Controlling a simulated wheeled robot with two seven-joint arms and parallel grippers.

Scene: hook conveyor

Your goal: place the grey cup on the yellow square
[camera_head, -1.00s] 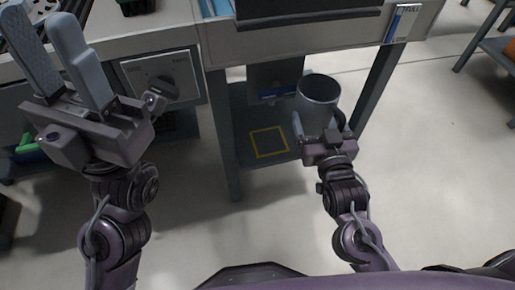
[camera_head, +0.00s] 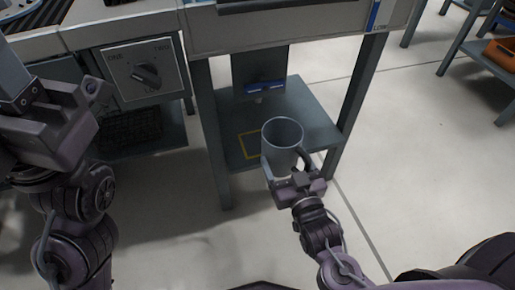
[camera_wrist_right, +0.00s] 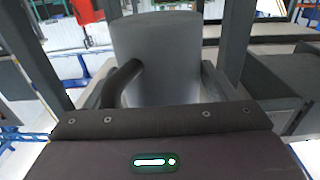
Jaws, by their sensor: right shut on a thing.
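The grey cup (camera_head: 283,135) is upright with its mouth up, handle to the right. My right gripper (camera_head: 286,163) is shut on it, with fingers on either side of its lower part. The cup also fills the middle of the right wrist view (camera_wrist_right: 158,50), its dark handle at the left there. The yellow square (camera_head: 243,147) is an outline on the low shelf. Its left part shows; the cup hides its right part. The cup appears in front of the shelf; its height over it is unclear. My left gripper (camera_head: 12,85) is at the left edge, its fingertips out of frame.
The blue-grey shelf (camera_head: 315,125) sits under the table between its legs (camera_head: 212,140), (camera_head: 358,90). A blue-marked box (camera_head: 262,85) hangs above the shelf's back. A dial panel (camera_head: 145,75) is at the left.

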